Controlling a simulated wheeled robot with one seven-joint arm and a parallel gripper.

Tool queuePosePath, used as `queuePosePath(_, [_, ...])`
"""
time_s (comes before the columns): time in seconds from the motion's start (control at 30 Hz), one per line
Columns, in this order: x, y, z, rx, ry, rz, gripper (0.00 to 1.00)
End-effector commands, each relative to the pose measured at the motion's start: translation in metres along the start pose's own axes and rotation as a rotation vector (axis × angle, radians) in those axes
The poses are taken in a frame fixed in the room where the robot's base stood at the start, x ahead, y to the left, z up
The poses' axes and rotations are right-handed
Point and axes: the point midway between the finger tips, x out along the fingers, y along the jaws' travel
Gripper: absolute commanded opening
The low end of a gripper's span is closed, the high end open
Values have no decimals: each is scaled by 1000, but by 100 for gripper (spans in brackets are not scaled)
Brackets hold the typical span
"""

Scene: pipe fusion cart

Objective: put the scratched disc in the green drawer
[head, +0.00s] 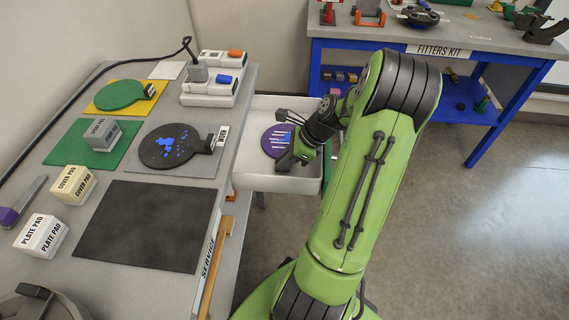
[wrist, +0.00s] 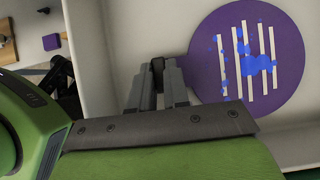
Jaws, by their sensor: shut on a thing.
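The scratched disc (head: 276,141) is purple with white stripes and blue blotches. It is over or in the open white-walled drawer (head: 272,183), which shows a green edge at its right. My gripper (head: 286,160) is at the disc's near right edge, inside the drawer's outline. In the wrist view the disc (wrist: 248,58) lies just right of my gripper's grey fingers (wrist: 160,80), which are shut on it. I cannot tell whether the disc touches the drawer floor.
On the cart at left lie a dark disc with blue blotches (head: 170,146) on a grey pad and a green disc (head: 120,94) on a yellow pad. A black plate (head: 150,226) and labelled blocks (head: 73,184) are nearer. A blue workbench (head: 440,48) stands behind; floor at right is clear.

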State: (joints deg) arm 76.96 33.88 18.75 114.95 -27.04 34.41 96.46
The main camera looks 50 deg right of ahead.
Motion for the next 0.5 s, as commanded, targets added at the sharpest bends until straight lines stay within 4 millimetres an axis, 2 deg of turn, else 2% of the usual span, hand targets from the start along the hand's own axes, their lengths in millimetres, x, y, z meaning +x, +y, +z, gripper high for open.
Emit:
queuePosePath(0.27, [0, 0, 0, 2, 1, 1, 0])
queuePosePath(0.3, [0, 0, 0, 3, 2, 1, 22])
queuePosePath(0.43, [0, 0, 0, 3, 2, 1, 41])
queuePosePath(0.5, [0, 0, 0, 3, 2, 1, 41])
